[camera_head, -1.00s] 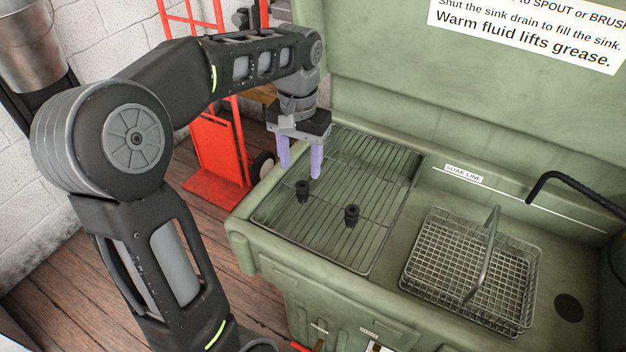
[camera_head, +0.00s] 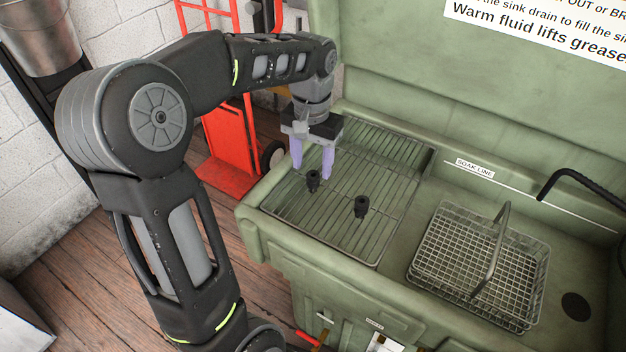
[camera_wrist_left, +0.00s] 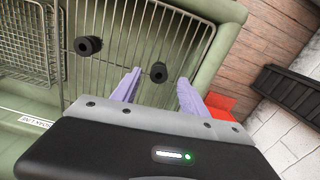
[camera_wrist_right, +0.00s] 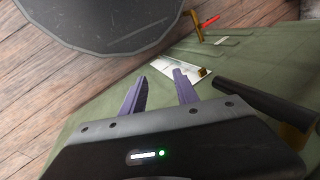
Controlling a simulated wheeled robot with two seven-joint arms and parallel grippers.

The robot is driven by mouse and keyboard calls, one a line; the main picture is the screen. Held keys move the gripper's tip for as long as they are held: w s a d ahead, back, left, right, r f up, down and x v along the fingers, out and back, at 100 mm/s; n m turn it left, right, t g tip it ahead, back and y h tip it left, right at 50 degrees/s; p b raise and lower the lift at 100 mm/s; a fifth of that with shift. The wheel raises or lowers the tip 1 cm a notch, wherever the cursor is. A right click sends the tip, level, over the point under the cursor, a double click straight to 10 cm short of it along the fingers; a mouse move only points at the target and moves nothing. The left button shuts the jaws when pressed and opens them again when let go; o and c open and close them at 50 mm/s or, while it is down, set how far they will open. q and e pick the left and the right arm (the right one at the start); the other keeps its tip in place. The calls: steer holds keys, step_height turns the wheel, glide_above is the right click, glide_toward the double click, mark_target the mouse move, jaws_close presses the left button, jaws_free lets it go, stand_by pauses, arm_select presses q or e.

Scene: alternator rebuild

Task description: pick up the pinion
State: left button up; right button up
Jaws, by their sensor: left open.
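Two small dark spool-like parts stand on the wire rack (camera_head: 400,190) of the green wash sink; I cannot tell for certain which is the pinion. The left one (camera_head: 313,180) is just under my left gripper (camera_head: 312,169), and the right one (camera_head: 361,206) is nearer the basket. My left gripper points down, open and empty, above the left part. In the left wrist view the left part (camera_wrist_left: 158,72) appears between the fingertips, and the other part (camera_wrist_left: 88,45) is off to the left. In the right wrist view my right gripper (camera_wrist_right: 160,78) is open and empty.
A wire basket (camera_head: 425,235) with a raised handle stands in the sink, right of the rack. A black spout (camera_head: 580,178) curves over the right side. A red hand truck (camera_head: 228,140) stands behind the sink's left end. The right wrist view shows a dark rounded object (camera_wrist_right: 110,30).

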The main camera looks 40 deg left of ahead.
mark_target(313, 176)
arm_select(q)
step_height(313, 176, down, 5)
steer(key=shift+w+r, duration=0.1)
steer(key=shift+r, duration=0.1)
steer(key=shift+d, duration=0.1)
steer(key=shift+c, duration=0.4)
jaws_close()
stand_by(0.4)
